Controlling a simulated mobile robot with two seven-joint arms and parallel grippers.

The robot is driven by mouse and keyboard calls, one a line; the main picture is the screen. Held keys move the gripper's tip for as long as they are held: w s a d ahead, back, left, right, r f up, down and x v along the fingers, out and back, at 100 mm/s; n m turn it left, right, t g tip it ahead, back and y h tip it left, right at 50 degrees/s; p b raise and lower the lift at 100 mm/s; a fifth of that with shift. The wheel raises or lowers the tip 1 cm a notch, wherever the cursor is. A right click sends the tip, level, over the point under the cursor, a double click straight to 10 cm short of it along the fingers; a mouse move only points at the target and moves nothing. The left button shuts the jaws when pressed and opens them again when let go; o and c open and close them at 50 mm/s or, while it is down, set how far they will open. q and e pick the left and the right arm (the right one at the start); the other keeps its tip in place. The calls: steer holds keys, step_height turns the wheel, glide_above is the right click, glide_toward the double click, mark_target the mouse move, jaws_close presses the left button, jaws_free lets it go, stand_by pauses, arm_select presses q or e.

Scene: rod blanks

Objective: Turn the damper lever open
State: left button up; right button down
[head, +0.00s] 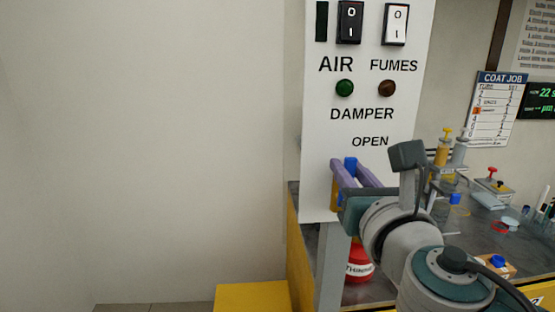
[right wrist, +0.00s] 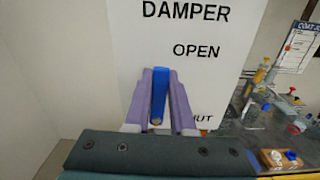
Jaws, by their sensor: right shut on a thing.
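The white panel (head: 318,150) carries the words DAMPER and OPEN. The blue damper lever (head: 350,165) shows below and left of OPEN, partly hidden by my right gripper (head: 356,174). In the right wrist view the lever (right wrist: 159,90) lies between the two purple fingers of my right gripper (right wrist: 160,100), which is shut on it. The OPEN label (right wrist: 196,51) is above and right of the lever there. A lower label, partly hidden by a finger, shows the letters "UT". How far the lever is turned is hard to tell. My left gripper is not in view.
Above DAMPER are a black AIR switch (head: 349,22), a white FUMES switch (head: 395,24), a green lamp (head: 344,88) and a dark brown lamp (head: 387,88). A red container (head: 358,264) stands below my gripper. A cluttered grey bench is at right; plain wall at left.

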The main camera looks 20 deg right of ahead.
steer(key=shift+a+n, duration=0.2)
steer(key=shift+n, duration=0.3)
steer(key=c, duration=0.8)
jaws_free()
steer(key=shift+o, duration=0.2)
steer(key=v, duration=1)
steer(key=shift+b, duration=0.4)
steer(key=shift+d, duration=0.15)
